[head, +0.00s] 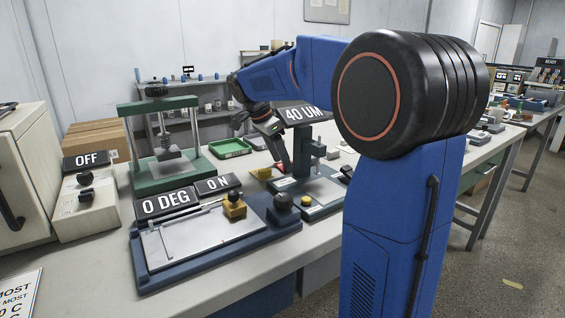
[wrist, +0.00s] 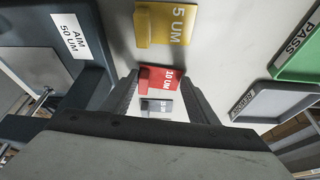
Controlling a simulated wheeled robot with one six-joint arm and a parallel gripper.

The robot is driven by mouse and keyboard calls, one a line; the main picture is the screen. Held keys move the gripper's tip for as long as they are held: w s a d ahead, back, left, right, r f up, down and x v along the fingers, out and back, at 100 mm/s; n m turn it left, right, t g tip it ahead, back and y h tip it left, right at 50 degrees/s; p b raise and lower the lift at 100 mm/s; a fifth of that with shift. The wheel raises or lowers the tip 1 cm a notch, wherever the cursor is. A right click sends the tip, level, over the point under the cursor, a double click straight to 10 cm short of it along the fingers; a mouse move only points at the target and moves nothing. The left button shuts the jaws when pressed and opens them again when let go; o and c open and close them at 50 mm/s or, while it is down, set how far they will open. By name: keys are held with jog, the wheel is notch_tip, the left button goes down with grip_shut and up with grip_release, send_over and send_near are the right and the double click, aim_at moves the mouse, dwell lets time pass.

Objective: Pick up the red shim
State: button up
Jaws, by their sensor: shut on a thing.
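The red shim (wrist: 158,84), marked 10 UM, lies between the two fingers of my gripper (wrist: 162,92) in the wrist view. The fingers are shut on it. In the head view my gripper (head: 278,158) points down over the bench, and a small red patch of the shim (head: 280,168) shows at its tips. I cannot tell whether the shim touches the bench or is raised from it.
A dark gauge stand (head: 320,188) with an AIM 50 UM label (wrist: 70,34) is close beside my gripper. The coating plate (head: 190,245) and green press (head: 165,178) stand nearby.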

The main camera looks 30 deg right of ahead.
aim_at(281, 167)
notch_tip(281, 167, up, 18)
jog(key=shift+f, duration=0.2)
jog(key=shift+d, duration=0.1)
